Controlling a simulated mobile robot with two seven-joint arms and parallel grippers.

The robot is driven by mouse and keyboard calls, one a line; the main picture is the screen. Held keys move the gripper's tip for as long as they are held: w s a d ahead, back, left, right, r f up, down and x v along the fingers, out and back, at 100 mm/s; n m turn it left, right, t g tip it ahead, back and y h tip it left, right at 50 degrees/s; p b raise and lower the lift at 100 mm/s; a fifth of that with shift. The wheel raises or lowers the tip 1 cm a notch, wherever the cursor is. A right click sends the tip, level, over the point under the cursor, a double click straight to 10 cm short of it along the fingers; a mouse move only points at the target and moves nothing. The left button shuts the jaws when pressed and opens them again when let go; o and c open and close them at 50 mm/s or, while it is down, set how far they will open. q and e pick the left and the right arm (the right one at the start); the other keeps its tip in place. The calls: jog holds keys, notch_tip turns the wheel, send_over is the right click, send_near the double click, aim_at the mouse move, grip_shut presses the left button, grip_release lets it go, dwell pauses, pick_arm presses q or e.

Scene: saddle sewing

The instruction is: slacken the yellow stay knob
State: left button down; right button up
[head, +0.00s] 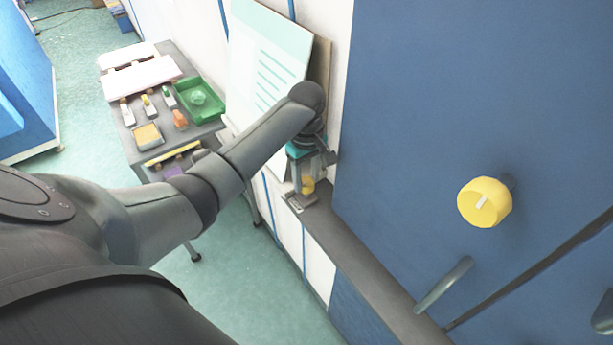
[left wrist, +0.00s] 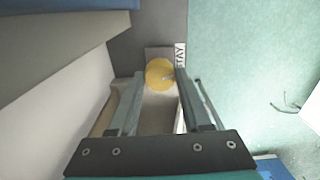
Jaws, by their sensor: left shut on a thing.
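The yellow stay knob (left wrist: 160,73) sits on a grey plate beside a white label reading STAY (left wrist: 181,58). In the head view this small yellow knob (head: 308,185) is low by the wall, on a grey ledge. My left gripper (left wrist: 160,80) reaches down to it and is shut on it, one finger on each side. The knob's lower sides are partly hidden by the fingers in the head view. A larger yellow knob (head: 484,202) with a white mark is on the blue panel to the right, apart from my gripper. My right gripper is not in view.
The blue panel (head: 430,110) with a grey handle (head: 444,286) stands close to the right of my left arm. A light board (head: 268,70) leans on the wall behind. A grey cart (head: 140,165) holds a green tray (head: 201,101) and small items. Green floor is open below.

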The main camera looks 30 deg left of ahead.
aim_at(306, 181)
pick_arm(q)
jog(key=shift+a, duration=0.1)
dwell(0.3)
jog(key=shift+c, duration=1.8)
grip_release()
notch_tip(306, 181, up, 15)
jog(key=shift+r, duration=0.15)
